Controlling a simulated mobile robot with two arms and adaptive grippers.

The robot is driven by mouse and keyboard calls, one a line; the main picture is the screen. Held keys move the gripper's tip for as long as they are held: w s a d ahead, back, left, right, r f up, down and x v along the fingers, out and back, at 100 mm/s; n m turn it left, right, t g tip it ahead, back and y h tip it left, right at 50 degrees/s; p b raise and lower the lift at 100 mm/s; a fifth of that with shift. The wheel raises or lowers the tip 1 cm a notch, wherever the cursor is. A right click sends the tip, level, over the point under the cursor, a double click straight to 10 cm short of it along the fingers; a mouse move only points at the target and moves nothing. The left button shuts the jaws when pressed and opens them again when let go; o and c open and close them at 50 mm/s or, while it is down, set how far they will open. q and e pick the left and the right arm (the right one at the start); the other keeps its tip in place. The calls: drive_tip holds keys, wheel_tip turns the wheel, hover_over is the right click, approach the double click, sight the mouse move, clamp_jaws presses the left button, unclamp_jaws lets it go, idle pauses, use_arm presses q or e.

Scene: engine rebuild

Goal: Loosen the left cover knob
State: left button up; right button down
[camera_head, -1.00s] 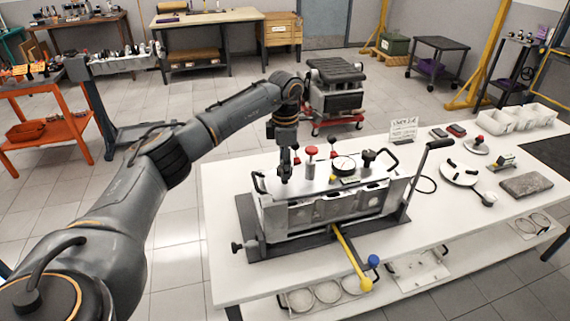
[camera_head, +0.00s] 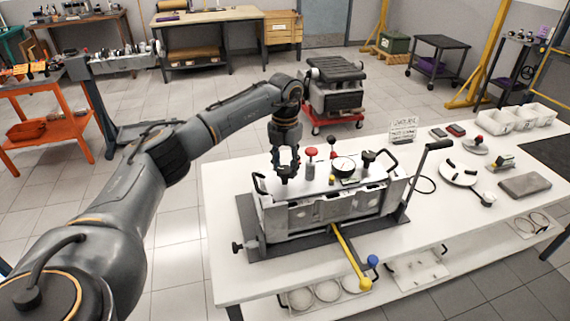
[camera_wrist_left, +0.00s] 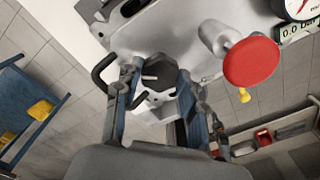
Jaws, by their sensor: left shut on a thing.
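The grey cover assembly (camera_head: 325,215) lies on the white bench, with handles at both ends. My left gripper (camera_head: 285,175) points down at the cover's left end. In the left wrist view its two fingers (camera_wrist_left: 155,85) stand on either side of a dark, lobed knob (camera_wrist_left: 158,70), the left cover knob, and are shut on it. The knob sits on the light metal cover. The other dark knob (camera_head: 369,158) stands at the cover's right end. My right gripper is not in view.
A red-topped valve (camera_head: 311,153) stands just right of the gripper, also close by in the left wrist view (camera_wrist_left: 250,62). A round gauge (camera_head: 343,165) is beyond it. A black lever (camera_head: 425,160) rises at the right. The bench's left edge (camera_head: 205,220) is clear.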

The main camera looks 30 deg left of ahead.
use_arm(q)
drive_tip(key=n+p, duration=0.1)
drive_tip(key=n, duration=0.5)
drive_tip(key=shift+r+n, duration=0.1)
drive_tip(key=shift+n, duration=0.2)
drive_tip(key=n+p, duration=0.1)
drive_tip(key=n, duration=0.5)
drive_tip(key=n+p, duration=0.1)
drive_tip(key=n, duration=0.5)
drive_tip(key=shift+n+p, duration=0.35)
drive_tip(key=shift+n, duration=0.05)
drive_tip(key=n+p, duration=0.1)
drive_tip(key=n, duration=0.4)
drive_tip(key=shift+s+p, duration=0.1)
drive_tip(key=shift+p, duration=0.2)
drive_tip(key=shift+n, duration=0.4)
drive_tip(key=o, duration=1.1)
drive_tip(key=shift+o, duration=0.2)
